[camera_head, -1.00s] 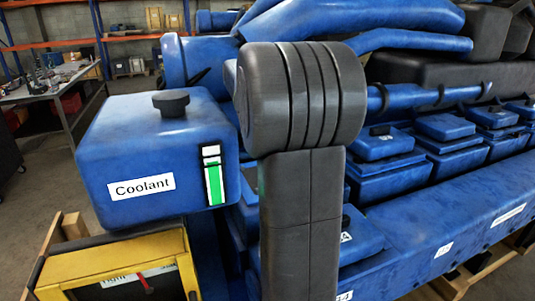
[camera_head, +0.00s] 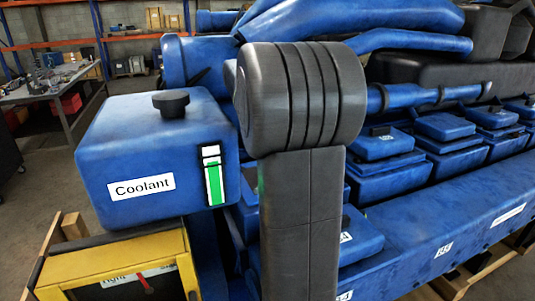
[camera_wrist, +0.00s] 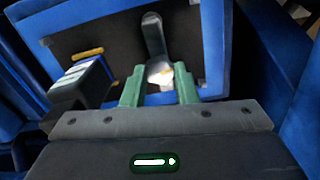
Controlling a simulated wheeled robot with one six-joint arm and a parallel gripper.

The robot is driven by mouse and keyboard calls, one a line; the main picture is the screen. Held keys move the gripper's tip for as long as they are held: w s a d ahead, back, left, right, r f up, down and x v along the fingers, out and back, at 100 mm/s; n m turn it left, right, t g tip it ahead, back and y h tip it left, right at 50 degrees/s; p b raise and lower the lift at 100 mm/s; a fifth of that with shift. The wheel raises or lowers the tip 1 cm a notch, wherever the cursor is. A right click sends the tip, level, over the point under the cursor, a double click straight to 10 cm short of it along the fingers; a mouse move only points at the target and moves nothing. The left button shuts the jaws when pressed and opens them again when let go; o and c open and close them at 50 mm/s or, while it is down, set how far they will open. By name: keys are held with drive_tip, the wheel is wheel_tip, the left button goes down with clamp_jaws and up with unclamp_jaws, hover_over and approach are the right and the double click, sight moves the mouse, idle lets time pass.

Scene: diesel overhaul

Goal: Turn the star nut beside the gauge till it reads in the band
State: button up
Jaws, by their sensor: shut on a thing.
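The yellow-framed box (camera_head: 120,262) at the lower left of the head view looks like the gauge. In the wrist view, the green fingers of my gripper (camera_wrist: 160,85) are shut on a small pale metal piece (camera_wrist: 160,71), seemingly the star nut. Its star shape cannot be made out. It sits before a dark panel with a blue frame (camera_wrist: 213,45). My gripper is hidden in the head view.
A blue coolant tank (camera_head: 110,150) with a black cap (camera_head: 171,103) stands above the yellow box. A blue engine (camera_head: 430,245) fills the right. A grey lever (camera_wrist: 152,33) and a dark block (camera_wrist: 82,82) crowd my gripper. A workbench (camera_head: 45,85) stands behind.

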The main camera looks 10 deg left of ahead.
drive_tip(key=m, duration=0.6)
drive_tip(key=shift+m, duration=0.3)
drive_tip(key=m, duration=0.6)
drive_tip(key=shift+r, duration=0.1)
idle(0.3)
drive_tip(key=o, duration=1)
wheel_tip(320, 180, up, 14)
wheel_tip(320, 180, down, 14)
drive_tip(key=shift+f, duration=0.1)
idle(0.7)
